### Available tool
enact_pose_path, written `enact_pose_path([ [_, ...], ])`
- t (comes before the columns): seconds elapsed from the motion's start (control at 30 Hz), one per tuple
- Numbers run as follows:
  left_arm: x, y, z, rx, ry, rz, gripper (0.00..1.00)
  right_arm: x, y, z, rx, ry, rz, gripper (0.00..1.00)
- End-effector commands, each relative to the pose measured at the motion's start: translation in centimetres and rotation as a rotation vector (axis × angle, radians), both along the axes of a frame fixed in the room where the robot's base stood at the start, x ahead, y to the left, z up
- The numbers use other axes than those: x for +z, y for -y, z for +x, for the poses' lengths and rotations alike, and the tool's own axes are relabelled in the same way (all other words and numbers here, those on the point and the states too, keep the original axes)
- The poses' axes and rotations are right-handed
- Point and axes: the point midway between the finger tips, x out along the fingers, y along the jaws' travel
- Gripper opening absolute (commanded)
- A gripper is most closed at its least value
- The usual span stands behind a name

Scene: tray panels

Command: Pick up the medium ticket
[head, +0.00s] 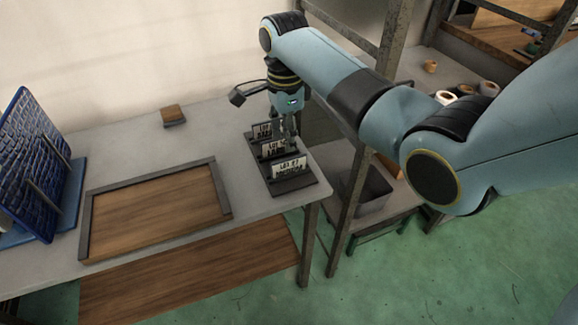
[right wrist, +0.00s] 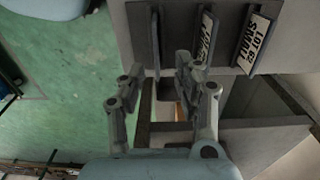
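A dark rack (head: 297,187) at the right end of the table holds three upright tickets in a row. The front ticket (head: 289,167) faces me; its lower word is too small to read surely. The middle ticket (head: 272,148) and back ticket (head: 262,131) are partly covered. In the right wrist view one ticket (right wrist: 254,43) reads "SMALL"; the middle one (right wrist: 205,42) is steeply angled and its word is unclear. My right gripper (right wrist: 157,78) is open and empty, pointing at the rack, its fingers either side of the leftmost slot's line. My left gripper is out of view.
A wooden tray (head: 150,210) with dark side rails lies on the table left of the rack. A blue panel (head: 38,165) stands at the far left. A small brown block (head: 173,114) lies behind. A metal shelf post (head: 350,205) stands right of the table.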

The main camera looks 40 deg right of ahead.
Motion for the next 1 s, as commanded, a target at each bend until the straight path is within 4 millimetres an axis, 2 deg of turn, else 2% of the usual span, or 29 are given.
enact_pose_path([
  [0.03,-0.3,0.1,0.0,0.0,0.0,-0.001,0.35,-0.9,0.0,0.0,0.0,-0.001,0.0,0.33],
  [0.27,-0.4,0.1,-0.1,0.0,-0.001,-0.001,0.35,-2.8,0.1,-0.3,0.002,0.0,0.0,0.33],
  [0.5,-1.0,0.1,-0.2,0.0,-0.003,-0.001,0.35,-6.5,0.3,-0.7,0.003,0.001,0.0,0.33],
  [0.8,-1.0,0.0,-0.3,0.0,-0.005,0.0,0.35,-7.0,0.3,-0.7,0.004,0.003,-0.001,0.33],
  [1.0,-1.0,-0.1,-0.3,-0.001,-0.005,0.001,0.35,-7.0,0.3,-0.7,0.004,0.003,-0.001,0.08],
])
